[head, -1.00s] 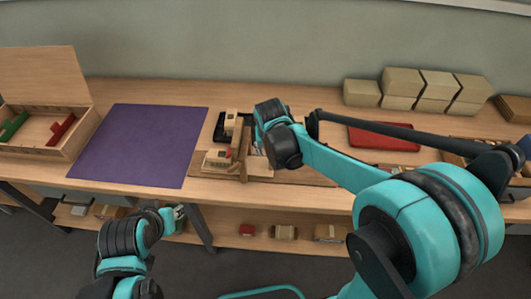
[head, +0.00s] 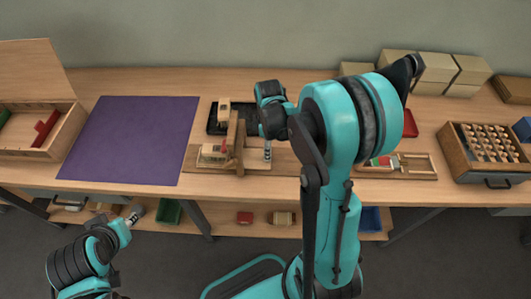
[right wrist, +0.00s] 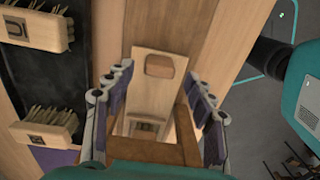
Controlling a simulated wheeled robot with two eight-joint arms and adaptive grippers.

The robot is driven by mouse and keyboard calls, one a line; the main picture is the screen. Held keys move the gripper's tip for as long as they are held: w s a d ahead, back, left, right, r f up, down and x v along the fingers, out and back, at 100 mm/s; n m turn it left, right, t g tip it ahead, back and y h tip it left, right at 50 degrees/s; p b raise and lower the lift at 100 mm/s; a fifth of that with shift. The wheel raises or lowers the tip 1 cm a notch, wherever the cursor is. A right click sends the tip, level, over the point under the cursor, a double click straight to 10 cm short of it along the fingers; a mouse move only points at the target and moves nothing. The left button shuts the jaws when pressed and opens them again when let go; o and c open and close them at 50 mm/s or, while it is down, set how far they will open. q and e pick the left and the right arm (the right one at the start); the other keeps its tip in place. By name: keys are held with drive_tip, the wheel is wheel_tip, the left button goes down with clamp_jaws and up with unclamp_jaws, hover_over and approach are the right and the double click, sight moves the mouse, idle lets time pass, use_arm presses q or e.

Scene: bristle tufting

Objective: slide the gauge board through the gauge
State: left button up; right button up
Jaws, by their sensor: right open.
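The gauge (head: 238,140) is a brown wooden upright on a low plank on the table. In the right wrist view its brown frame (right wrist: 186,135) stands at the lower middle. The gauge board (right wrist: 157,97) is a pale plank with a brown block-like grip (right wrist: 159,66), lying between the fingers in that view. My right gripper (right wrist: 155,105) is open, its fingers apart on either side of the board and not visibly touching it. In the head view my right gripper (head: 267,152) is just right of the gauge. My left gripper (head: 135,215) is low, in front of the table; its jaws are too small to judge.
A dark tray (right wrist: 62,85) with brushes lies beside the gauge. A purple mat (head: 135,140) and an open wooden box (head: 65,138) are left. Right are a small wooden fixture (head: 415,165) and a crate (head: 460,165) with several round pieces. A shelf lies below.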

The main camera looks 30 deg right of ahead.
sight(255, 158)
drive_tip(key=shift+f+b, duration=0.5)
drive_tip(key=shift+f, duration=1.3)
clamp_jaws()
drive_tip(key=shift+w+a, duration=0.6)
drive_tip(key=shift+a, duration=0.4)
drive_tip(key=shift+w+a, duration=0.6)
drive_tip(key=shift+a, duration=0.35)
drive_tip(key=shift+d, duration=0.1)
unclamp_jaws()
drive_tip(key=shift+r, duration=0.1)
